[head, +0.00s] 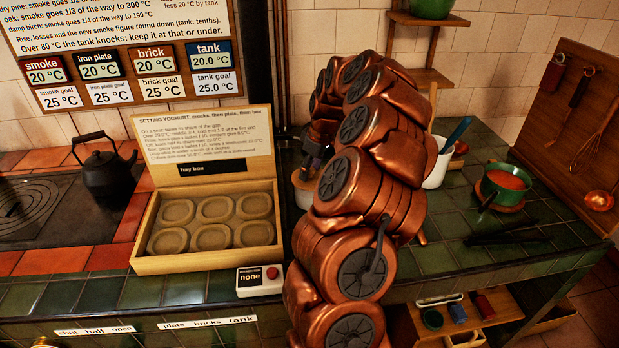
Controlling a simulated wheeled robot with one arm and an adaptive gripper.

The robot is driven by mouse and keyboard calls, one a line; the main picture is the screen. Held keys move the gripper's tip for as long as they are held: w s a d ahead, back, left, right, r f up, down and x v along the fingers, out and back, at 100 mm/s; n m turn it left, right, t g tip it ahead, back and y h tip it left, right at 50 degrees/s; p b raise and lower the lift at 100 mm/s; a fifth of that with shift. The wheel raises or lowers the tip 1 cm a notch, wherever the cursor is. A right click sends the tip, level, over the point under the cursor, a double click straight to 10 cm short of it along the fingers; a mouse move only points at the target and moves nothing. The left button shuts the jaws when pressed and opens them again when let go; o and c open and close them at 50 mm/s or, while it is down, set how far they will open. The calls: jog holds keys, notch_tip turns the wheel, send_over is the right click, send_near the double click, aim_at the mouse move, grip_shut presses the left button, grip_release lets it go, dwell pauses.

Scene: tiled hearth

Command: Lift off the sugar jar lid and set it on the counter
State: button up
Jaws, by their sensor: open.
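My copper arm rises through the middle of the head view and bends over towards the back of the counter. My gripper (313,164) points down at its far end, small and mostly hidden by my arm; it is open. Just below it a pale jar with a brownish top (302,187) stands on the green tiled counter (463,205). It looks like the sugar jar with its lid on, but its right side is hidden behind my arm. I cannot tell whether the fingers touch the lid.
Left of the jar stands the open hay box (205,262), with a button box (259,280) in front. A kettle (105,167) sits on the stove. Right of my arm are a white utensil pot (436,168), a green pan (503,185) and dark tongs (508,236). Bare tiles lie between them.

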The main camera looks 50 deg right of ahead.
aim_at(311, 169)
jog(key=shift+b, duration=0.35)
dwell(0.4)
grip_shut()
jog(key=shift+r+p, duration=0.45)
jog(key=shift+r, duration=3.1)
